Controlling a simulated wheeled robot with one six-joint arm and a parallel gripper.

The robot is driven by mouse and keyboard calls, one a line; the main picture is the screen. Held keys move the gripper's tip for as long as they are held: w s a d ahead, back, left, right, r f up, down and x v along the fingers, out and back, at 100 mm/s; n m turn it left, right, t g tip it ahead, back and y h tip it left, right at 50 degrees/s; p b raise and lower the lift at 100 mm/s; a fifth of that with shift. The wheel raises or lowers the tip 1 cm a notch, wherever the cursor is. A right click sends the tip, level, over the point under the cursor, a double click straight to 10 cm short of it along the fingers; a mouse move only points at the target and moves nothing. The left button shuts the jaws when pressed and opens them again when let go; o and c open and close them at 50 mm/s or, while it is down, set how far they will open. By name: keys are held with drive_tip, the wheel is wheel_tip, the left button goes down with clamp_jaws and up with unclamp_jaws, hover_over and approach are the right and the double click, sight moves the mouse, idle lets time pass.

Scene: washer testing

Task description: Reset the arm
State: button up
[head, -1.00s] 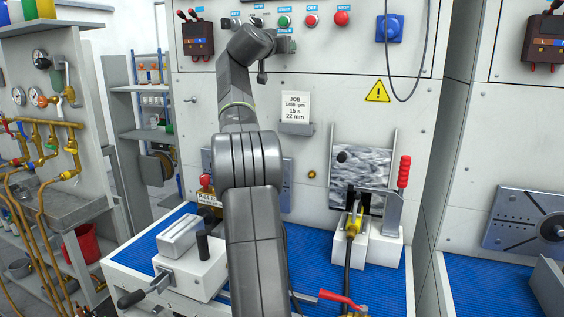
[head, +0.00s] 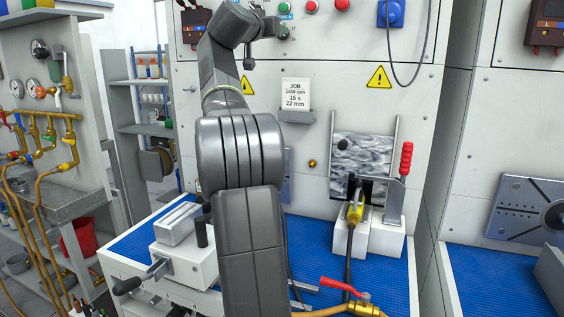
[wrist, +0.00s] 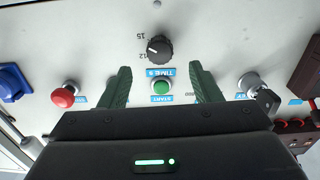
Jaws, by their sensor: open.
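My gripper (wrist: 156,88) is open in the wrist view, its two dark green fingers apart and nothing held between them. The fingers point at the control panel. The green START button (wrist: 161,87) shows between the fingers, with a black TIME knob (wrist: 159,49) beyond it. I cannot tell how far the fingertips are from the panel. In the head view my arm rises through the middle and bends at the top; the wrist end is near the panel's row of buttons and the gripper is mostly hidden there.
A red button (wrist: 65,95) and a key switch (wrist: 251,84) flank the fingers. Below the panel, a clamp with a red handle (head: 406,165) and a white vise block (head: 190,245) stand on the blue mat (head: 385,275). A red-lever valve (head: 343,287) lies in front.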

drive_tip(key=b+v, duration=0.2)
drive_tip(key=v, duration=0.5)
drive_tip(key=w+d+n+p, duration=0.5)
drive_tip(key=w+n+p, duration=0.8)
drive_tip(key=n, duration=0.6)
drive_tip(key=shift+w+p, duration=0.2)
drive_tip(key=shift+p, duration=0.25)
drive_tip(key=shift+d+r, duration=0.1)
